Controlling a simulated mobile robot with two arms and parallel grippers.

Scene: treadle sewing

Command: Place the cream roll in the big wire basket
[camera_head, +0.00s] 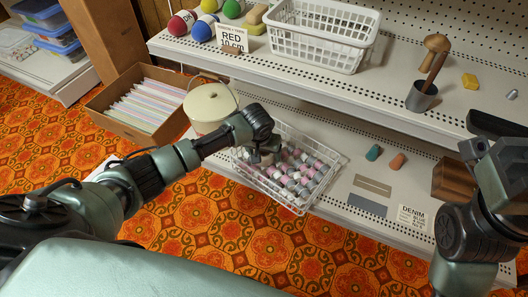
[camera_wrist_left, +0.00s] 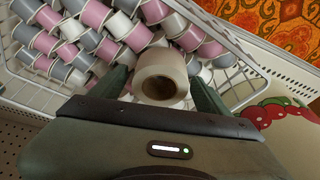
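The cream roll (camera_wrist_left: 162,75), a hollow cylinder with its open end facing the camera, sits between the fingers of my left gripper (camera_wrist_left: 160,88) in the left wrist view. The fingers appear to press on its two sides. In the head view my left gripper (camera_head: 262,152) hangs over the left part of a white wire basket (camera_head: 298,209) on the lower shelf. The basket is filled with pink, grey and white spools, also seen under the roll in the wrist view. The gripper mostly hides the roll in the head view. My right gripper (camera_head: 500,165) is at the right edge, its fingers unclear.
An empty white plastic basket (camera_head: 316,38) stands on the upper shelf. A lidded cream tin (camera_head: 209,106) is left of the wire basket, and a cardboard box of papers (camera_head: 134,121) farther left. A teal spool (camera_head: 373,152) and an orange spool (camera_head: 397,161) lie to the right.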

